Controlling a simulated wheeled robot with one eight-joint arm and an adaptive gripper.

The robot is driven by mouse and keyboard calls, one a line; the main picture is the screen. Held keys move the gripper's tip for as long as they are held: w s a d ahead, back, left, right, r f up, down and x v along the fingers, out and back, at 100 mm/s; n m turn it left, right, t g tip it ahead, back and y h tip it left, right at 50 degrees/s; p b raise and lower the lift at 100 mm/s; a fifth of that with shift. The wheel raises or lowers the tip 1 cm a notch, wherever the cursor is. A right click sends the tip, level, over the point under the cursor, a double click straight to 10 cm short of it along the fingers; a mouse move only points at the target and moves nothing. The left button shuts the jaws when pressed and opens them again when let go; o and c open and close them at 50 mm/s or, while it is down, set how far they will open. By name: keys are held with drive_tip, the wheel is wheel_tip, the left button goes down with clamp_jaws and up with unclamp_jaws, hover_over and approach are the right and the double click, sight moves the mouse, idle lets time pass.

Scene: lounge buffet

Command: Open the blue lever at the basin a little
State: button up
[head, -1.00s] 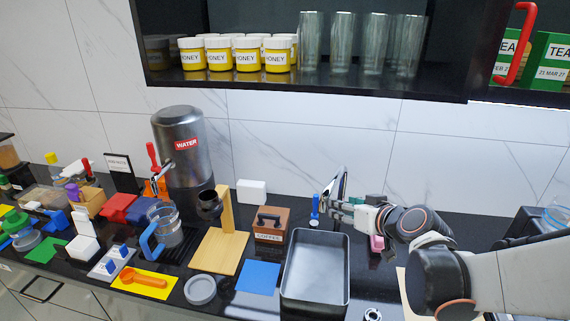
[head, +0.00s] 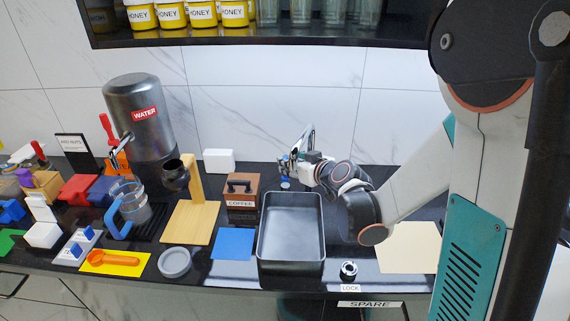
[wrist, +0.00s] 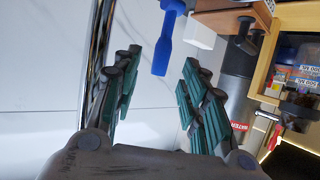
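The blue lever (wrist: 168,40) stands beside the chrome tap at the basin. In the wrist view it lies ahead of my gripper (wrist: 160,70), between the lines of the two fingers and slightly nearer the top. The fingers are apart with nothing between their pads; I see no contact. In the head view my gripper (head: 288,167) is just behind the basin and hides most of the lever; only a blue bit (head: 285,183) shows below it. The chrome tap (head: 306,138) rises behind my gripper and shows at the left of the wrist view (wrist: 98,40). The dark grey basin (head: 291,196) is empty.
A brown coffee box (head: 242,203) stands left of the basin, with a white block (head: 219,161) behind it. A wooden stand (head: 196,190) and the water dispenser (head: 140,110) are further left. A shelf with honey jars (head: 235,13) hangs above.

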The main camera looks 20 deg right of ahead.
drive_tip(key=shift+b+x, duration=0.4)
drive_tip(key=shift+x, duration=1.9)
clamp_jaws()
